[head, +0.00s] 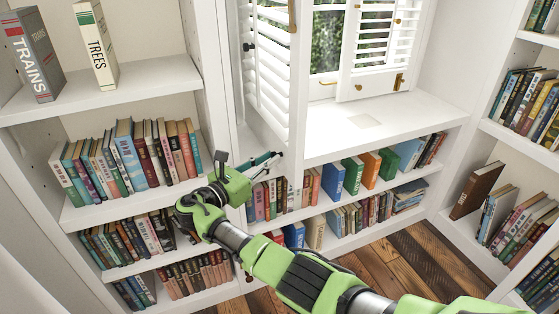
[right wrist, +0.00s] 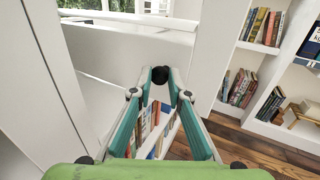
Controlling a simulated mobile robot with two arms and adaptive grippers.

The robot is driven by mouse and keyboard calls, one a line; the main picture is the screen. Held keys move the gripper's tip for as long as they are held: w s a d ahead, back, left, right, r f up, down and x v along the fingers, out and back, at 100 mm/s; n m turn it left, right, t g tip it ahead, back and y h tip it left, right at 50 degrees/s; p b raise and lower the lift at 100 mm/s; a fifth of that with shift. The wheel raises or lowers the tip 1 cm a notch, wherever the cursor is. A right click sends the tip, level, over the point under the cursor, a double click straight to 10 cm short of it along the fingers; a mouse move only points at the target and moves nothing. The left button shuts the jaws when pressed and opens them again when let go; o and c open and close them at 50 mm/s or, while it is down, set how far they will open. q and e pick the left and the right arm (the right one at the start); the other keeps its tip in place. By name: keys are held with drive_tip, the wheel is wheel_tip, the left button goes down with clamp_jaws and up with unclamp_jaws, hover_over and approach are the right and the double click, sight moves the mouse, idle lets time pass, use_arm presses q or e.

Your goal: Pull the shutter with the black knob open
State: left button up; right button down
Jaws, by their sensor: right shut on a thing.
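My right gripper (head: 277,156) reaches in from below in the head view, its teal fingers just left of a white upright. In the right wrist view the right gripper (right wrist: 160,80) has its fingertips closed around a round black knob (right wrist: 160,74). The knob is hidden at the fingertips in the head view. A white louvred shutter (head: 268,70) stands at an angle on the left side of the window, above the gripper. Which panel carries the gripped knob is hard to tell. Another white shutter (head: 374,40) with brass knobs stands to the right. My left gripper is not in view.
A white window sill (head: 385,122) is mostly clear. Bookshelves stand left, below the sill and right, with a white shelf (head: 105,88) holding two upright books at upper left. A wooden plank floor (head: 410,258) is clear at lower right.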

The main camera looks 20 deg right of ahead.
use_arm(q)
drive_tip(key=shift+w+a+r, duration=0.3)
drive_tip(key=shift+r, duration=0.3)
use_arm(e)
drive_tip(key=shift+w+a+r+t, duration=0.2)
drive_tip(key=shift+w+a+r, duration=0.15)
drive_tip(key=shift+a, duration=0.15)
drive_tip(key=shift+w+a+r+t, duration=0.2)
drive_tip(key=shift+w+a+r, duration=0.1)
drive_tip(key=shift+a, duration=0.15)
drive_tip(key=c, duration=2.1)
unclamp_jaws()
drive_tip(key=shift+c, duration=0.2)
drive_tip(key=shift+o, duration=1.3)
drive_tip(key=shift+w+f, duration=0.25)
drive_tip(key=shift+w, duration=0.05)
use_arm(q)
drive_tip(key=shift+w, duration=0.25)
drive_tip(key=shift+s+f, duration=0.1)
use_arm(e)
drive_tip(key=shift+f, duration=0.15)
